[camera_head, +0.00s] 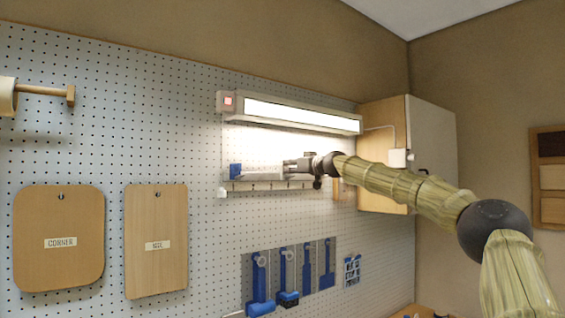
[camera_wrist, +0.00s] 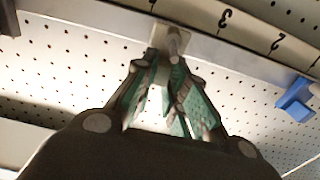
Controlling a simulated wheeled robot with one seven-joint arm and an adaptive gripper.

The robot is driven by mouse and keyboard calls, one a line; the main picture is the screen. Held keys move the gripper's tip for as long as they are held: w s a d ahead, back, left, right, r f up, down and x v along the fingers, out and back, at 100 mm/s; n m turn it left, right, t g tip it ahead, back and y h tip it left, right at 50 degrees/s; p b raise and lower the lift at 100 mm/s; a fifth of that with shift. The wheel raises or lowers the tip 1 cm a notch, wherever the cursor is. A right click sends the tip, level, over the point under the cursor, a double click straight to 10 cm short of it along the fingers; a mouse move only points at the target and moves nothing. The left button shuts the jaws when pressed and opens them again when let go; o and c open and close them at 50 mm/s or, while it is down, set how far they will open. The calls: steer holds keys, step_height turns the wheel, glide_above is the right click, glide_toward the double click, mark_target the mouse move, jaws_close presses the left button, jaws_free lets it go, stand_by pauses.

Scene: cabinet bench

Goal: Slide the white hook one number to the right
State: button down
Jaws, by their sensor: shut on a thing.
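The white hook (camera_wrist: 160,34) shows in the wrist view as a pale plate on the numbered rail (camera_wrist: 110,22), close to the mark that reads 4. My gripper (camera_wrist: 165,62) has its green-padded fingers closed on the hook, whose lower part is mostly hidden between them. The marks 3 and 2 lie further right along the rail in that view, and the numerals appear turned over. In the head view my gripper (camera_head: 290,167) is at the rail (camera_head: 265,185) under the lamp. The white hook cannot be made out there.
A blue hook (camera_head: 236,171) sits near the rail's left end; it also shows in the wrist view (camera_wrist: 297,98). A lit lamp (camera_head: 300,115) hangs above the rail. A wooden cabinet (camera_head: 383,150) stands to the right. Blue tools (camera_head: 260,285) hang below.

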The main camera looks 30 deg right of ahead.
steer(key=d+p, duration=0.1)
steer(key=d, duration=0.2)
steer(key=shift+r, duration=0.15)
steer(key=shift+d, duration=0.1)
steer(key=c, duration=1.4)
jaws_free()
steer(key=shift+d, duration=0.1)
steer(key=shift+c, duration=0.2)
steer(key=shift+w+d, duration=0.1)
steer(key=shift+d, duration=0.05)
